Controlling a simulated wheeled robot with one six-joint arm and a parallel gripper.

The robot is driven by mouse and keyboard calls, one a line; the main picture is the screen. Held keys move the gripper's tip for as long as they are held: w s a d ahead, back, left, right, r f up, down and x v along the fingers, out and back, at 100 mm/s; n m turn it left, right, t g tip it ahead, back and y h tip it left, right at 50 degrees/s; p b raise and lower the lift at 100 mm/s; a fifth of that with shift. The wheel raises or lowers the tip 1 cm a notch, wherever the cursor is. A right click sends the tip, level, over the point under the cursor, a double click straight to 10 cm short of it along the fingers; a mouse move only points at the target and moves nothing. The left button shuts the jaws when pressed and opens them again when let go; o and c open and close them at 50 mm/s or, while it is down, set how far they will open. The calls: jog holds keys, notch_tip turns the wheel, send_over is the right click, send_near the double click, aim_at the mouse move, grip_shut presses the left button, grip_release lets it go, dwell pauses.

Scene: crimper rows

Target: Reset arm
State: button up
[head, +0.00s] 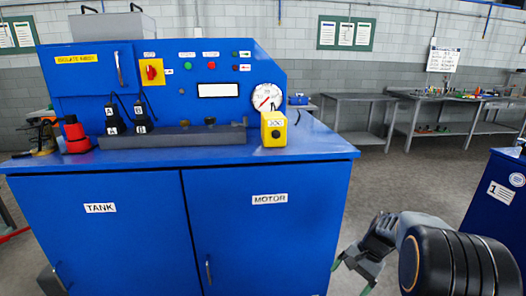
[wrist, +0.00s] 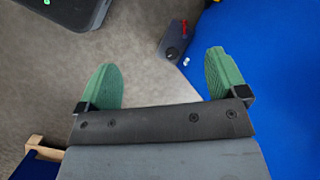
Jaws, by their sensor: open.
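My gripper (wrist: 162,85) shows in the wrist view with its two green fingers spread wide apart and nothing between them. In the head view my arm is at the lower right, and the gripper (head: 356,274) hangs low beside the right side of the blue machine. It is clear of the machine's top. In the wrist view the grey floor lies below the fingers, and the right finger overlaps the blue surface's edge.
The blue machine (head: 270,235) with TANK and MOTOR doors fills the left. A yellow box (head: 273,129) stands on its top by a gauge (head: 267,97). A blue cabinet (head: 497,195) is at the right edge. Grey tables (head: 362,97) stand behind, with open floor between.

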jog(key=s+a+r+n+t+h+p, duration=0.1)
jog(key=s+a+r+n+p, duration=0.1)
jog(key=r, duration=0.7)
jog(key=s+a+r+n+t+h+p, duration=0.2)
jog(key=s+a+r+n+p, duration=0.1)
jog(key=s+r+p, duration=0.4)
jog(key=s+a+r+n+t+h+p, duration=0.1)
jog(key=s+a+r+n+h+p, duration=0.1)
jog(key=r+p, duration=0.4)
notch_tip(320, 180, up, 5)
jog(key=s+a+n, duration=0.1)
jog(key=s+n, duration=0.1)
jog(key=shift+s+a+r+t+p, duration=0.15)
jog(key=shift+s+a+t+p, duration=0.1)
jog(key=shift+s+t+p, duration=0.15)
jog(key=shift+c, duration=0.2)
